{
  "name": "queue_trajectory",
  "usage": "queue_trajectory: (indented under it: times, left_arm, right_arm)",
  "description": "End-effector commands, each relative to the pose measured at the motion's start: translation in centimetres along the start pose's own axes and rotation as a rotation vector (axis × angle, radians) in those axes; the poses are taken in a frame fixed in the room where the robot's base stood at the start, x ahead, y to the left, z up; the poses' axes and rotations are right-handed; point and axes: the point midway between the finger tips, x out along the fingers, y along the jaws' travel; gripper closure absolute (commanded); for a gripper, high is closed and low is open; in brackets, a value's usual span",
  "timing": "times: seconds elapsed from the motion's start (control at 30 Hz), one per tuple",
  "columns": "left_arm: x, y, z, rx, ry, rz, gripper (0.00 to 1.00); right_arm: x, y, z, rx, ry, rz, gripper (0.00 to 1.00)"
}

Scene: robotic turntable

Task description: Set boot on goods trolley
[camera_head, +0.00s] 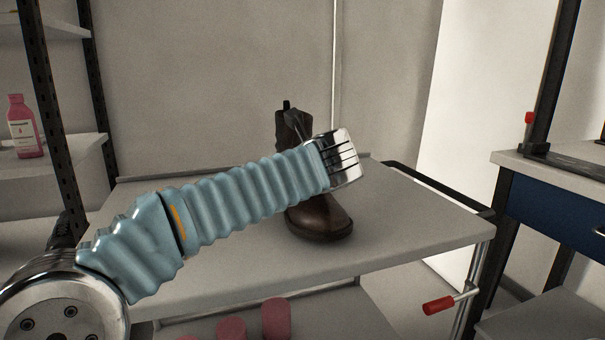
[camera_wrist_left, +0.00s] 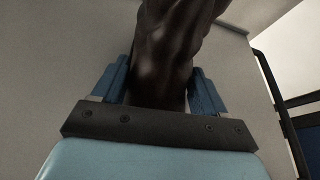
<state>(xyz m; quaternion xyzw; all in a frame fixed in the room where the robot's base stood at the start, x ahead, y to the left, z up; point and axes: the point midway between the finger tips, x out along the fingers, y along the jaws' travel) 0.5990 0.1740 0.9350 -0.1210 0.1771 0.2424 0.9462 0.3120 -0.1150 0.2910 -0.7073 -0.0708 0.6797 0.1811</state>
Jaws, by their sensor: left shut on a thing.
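A dark brown boot (camera_head: 320,221) is upright over the top shelf of the goods trolley (camera_head: 420,225), toe towards me. Its sole looks to be on or very close to the surface; I cannot tell which. My left arm crosses in front and hides the boot's middle. In the left wrist view, my left gripper (camera_wrist_left: 158,88) is shut on the boot (camera_wrist_left: 168,45), with one blue finger on each side of the dark leather. The fingers are mostly hidden in the head view. My right gripper is in neither view.
Pink items (camera_head: 276,318) stand on the trolley's lower level. A rack with a pink bottle (camera_head: 24,126) is at left. The trolley top around the boot is clear.

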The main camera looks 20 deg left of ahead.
Motion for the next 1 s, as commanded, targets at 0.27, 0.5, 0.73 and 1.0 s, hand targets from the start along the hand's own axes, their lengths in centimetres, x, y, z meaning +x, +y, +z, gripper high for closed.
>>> queue_trajectory:
  times: [0.27, 0.5, 0.73, 1.0]
  left_arm:
    - [0.1, 0.0, -0.2, 0.001, 0.0, 0.0, 0.03]
    - [0.1, 0.0, -0.2, 0.001, 0.0, 0.0, 0.01]
    - [-1.8, -0.1, 0.1, 0.0, -0.001, -0.002, 0.01]
    - [-8.0, -0.1, 0.1, 0.001, -0.001, -0.004, 0.01]
  right_arm:
    - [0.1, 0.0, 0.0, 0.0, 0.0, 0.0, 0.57]
    - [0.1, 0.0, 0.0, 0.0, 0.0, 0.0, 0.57]
    - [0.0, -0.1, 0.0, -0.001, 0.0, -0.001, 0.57]
    - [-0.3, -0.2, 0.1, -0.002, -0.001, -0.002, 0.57]
